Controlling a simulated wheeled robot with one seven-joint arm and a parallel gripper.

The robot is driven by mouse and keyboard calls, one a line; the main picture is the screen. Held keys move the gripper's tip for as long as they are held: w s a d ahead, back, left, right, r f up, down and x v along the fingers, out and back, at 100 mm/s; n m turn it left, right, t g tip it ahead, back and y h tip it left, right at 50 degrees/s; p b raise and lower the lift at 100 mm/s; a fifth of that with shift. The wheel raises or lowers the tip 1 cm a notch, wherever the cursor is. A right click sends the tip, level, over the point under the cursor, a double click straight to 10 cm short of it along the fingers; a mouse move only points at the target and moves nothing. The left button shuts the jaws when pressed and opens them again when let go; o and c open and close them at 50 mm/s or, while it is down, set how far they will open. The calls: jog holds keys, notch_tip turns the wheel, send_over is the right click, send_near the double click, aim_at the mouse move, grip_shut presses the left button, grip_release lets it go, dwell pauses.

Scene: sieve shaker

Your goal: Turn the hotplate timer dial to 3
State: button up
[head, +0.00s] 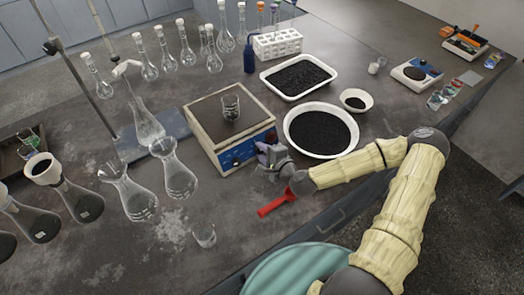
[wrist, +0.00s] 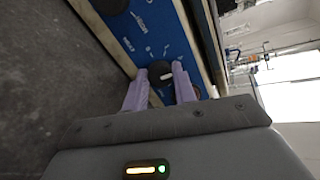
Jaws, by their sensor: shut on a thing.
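The hotplate (head: 205,110) stands on the bench with a small glass beaker (head: 231,107) on its dark top. Its blue front panel (head: 238,152) faces my arm and carries black dials. In the wrist view, the blue panel (wrist: 145,35) runs diagonally, with one black dial (wrist: 160,72) between my fingertips and another dial (wrist: 110,5) at the top edge. My gripper (head: 268,149) is at the right part of the panel; in the wrist view, its lilac fingers (wrist: 160,80) are shut on the nearer dial. A white mark shows on that dial. The scale numbers are too small to read.
A red scoop (head: 277,203) lies on the bench below my gripper. A white bowl of black grains (head: 345,151) stands close to the right of the hotplate. Glass flasks (head: 178,180) stand to the left, and a small beaker (head: 204,235) stands in front.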

jog(key=m+p, duration=0.1)
jog(key=m, duration=0.3)
jog(key=shift+f+m+p, duration=0.15)
jog(key=shift+m+p, duration=0.3)
jog(key=shift+m, duration=1.45)
jog(key=shift+s, duration=0.1)
jog(key=o, duration=1)
